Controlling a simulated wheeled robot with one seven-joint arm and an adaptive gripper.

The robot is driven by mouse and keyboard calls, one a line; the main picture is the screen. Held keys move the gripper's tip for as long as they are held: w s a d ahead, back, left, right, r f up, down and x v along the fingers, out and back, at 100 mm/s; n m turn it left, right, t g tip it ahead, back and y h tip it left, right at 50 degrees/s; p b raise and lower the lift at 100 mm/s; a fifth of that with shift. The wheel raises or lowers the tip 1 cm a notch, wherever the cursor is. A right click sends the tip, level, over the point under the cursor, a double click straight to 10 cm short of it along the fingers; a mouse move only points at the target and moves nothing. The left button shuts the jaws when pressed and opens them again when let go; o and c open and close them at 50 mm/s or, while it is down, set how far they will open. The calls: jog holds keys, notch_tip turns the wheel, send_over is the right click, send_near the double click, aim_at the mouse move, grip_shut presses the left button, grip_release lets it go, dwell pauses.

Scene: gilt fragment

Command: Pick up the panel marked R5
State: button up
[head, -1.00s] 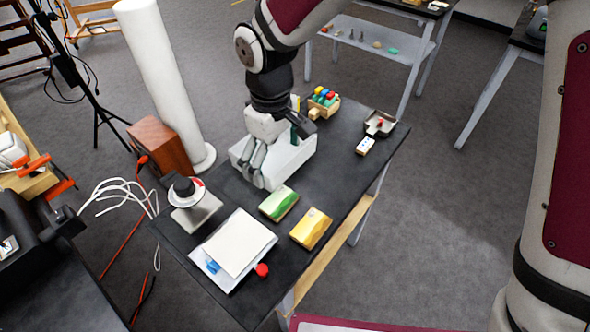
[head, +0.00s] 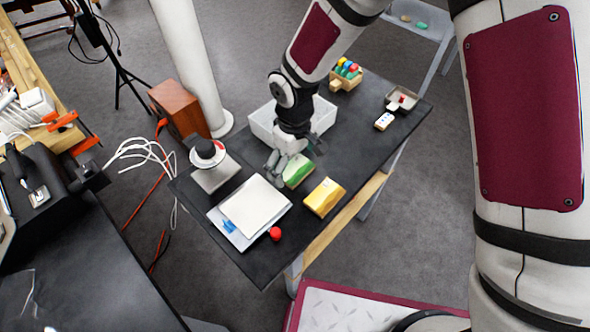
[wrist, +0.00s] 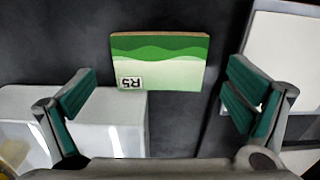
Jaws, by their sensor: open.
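The panel marked R5 (wrist: 160,60) is a small block with green waves on a pale face. Its R5 label shows upside down in the wrist view. It lies flat on the dark table, and it shows partly behind my gripper in the head view (head: 299,170). My gripper (wrist: 160,100) is open and empty, its two green-padded fingers spread wide to either side of the panel. In the head view my gripper (head: 278,163) is just left of the panel, above the table. The gap in height between fingers and panel is hard to tell.
A yellow panel (head: 324,197) lies right of the green one. A white bin (head: 262,122) stands behind. A clipboard with paper (head: 238,225), a red knob (head: 275,234) and a scale-like device (head: 214,179) are at the front left.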

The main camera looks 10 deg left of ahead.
jog(key=shift+f, duration=0.65)
jog(key=c, duration=1.2)
jog(key=shift+c, duration=0.2)
